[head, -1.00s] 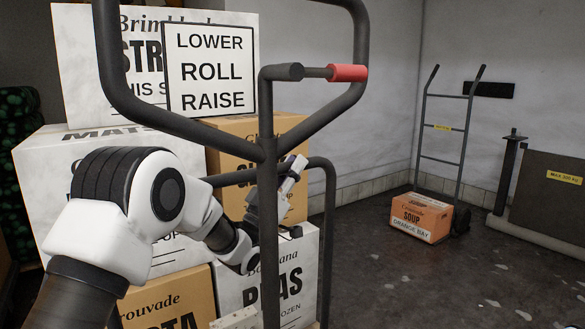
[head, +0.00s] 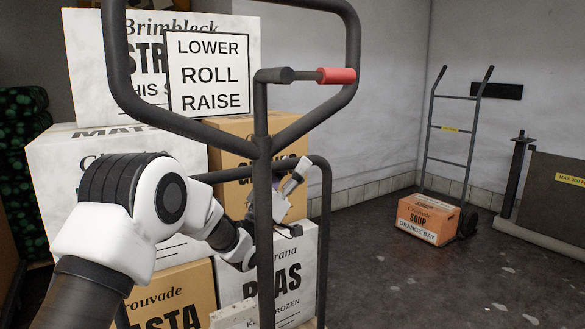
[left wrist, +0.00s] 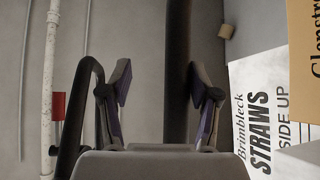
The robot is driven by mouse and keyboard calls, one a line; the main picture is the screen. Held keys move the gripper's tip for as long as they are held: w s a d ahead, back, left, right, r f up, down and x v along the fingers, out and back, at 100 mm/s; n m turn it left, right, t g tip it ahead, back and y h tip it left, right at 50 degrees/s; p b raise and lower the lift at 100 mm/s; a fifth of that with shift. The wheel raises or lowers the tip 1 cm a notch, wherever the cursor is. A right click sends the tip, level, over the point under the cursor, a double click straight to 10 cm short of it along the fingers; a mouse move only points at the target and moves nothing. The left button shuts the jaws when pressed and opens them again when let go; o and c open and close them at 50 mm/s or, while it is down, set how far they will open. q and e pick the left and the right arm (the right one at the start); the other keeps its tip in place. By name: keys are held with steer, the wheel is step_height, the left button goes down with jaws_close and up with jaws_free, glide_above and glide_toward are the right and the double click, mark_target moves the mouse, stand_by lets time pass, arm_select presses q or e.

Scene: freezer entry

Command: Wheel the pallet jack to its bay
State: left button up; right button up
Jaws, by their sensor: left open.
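The pallet jack's dark looped handle (head: 262,180) stands upright in front of me in the head view. It bears a sign (head: 209,74) reading LOWER, ROLL, RAISE and a short crossbar with a red grip (head: 336,76). My left gripper (head: 291,183) is open beside the handle's stem, partly hidden behind it. In the left wrist view its two spread fingers (left wrist: 162,90) are apart, with a dark upright bar (left wrist: 177,60) visible between them in the picture. I cannot tell whether the bar is within their reach. My right gripper is not in view.
Stacked cartons, including a white one (head: 80,170), stand behind the handle. A hand truck (head: 448,140) with an orange soup box (head: 424,222) marked ORANGE BAY stands by the back wall. A grey panel (head: 552,195) is at far right. The floor (head: 430,285) at right front is clear.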

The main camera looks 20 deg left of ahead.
arm_select(q)
steer(key=shift+s+d+f, duration=0.1)
steer(key=shift+s+d, duration=0.05)
steer(key=shift+d, duration=0.05)
steer(key=v, duration=1.2)
steer(key=shift+a, duration=0.15)
